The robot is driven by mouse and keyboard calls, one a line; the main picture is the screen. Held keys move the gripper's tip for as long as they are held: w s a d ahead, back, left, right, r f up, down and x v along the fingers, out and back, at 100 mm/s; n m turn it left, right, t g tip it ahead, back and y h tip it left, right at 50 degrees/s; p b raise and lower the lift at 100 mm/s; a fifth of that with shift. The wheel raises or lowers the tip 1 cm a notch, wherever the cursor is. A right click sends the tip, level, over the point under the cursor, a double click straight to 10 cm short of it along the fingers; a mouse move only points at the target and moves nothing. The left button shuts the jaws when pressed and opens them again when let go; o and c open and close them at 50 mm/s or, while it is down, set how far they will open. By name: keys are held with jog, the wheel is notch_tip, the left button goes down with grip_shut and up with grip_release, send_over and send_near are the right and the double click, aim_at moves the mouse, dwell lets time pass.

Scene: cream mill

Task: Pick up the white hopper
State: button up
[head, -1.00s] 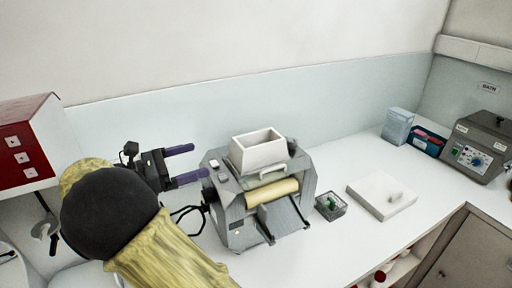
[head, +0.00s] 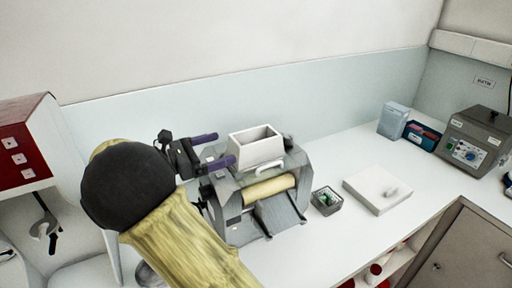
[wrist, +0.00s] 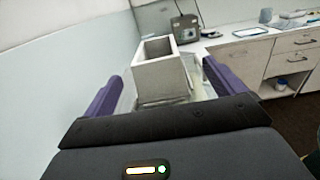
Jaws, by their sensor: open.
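The white hopper (head: 257,148) is an open-topped box sitting on top of the grey mill (head: 260,200), above its cream roller (head: 269,189). My gripper (head: 222,150) is open, with two purple fingers pointing right toward the hopper's left side. In the head view the nearer fingertip appears close to the hopper's left edge; I cannot tell whether it touches. In the wrist view the hopper (wrist: 160,79) stands ahead, between the lines of the two open fingers. The gripper (wrist: 160,80) holds nothing.
To the right of the mill are a small dark basket (head: 326,200) with green contents and a flat white slab (head: 377,189). Farther right stand a pale box (head: 393,120) and a grey bath unit (head: 478,142). A red cabinet (head: 20,145) is at left. The wall runs behind the mill.

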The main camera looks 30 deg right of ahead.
aim_at(235, 143)
jog(key=d, duration=0.4)
jog(key=shift+w+d+p, duration=0.25)
jog(key=shift+d+p, duration=0.05)
jog(key=shift+d, duration=0.1)
jog(key=d, duration=0.1)
jog(key=d+p, duration=0.1)
jog(key=d, duration=0.2)
jog(key=shift+w+d+r+p, duration=0.15)
jog(key=shift+w+r+p, duration=0.05)
jog(key=shift+w+p, duration=0.1)
jog(key=shift+d+f, duration=0.1)
jog(key=shift+d, duration=0.4)
jog(key=shift+a, duration=0.1)
jog(key=c, duration=1.1)
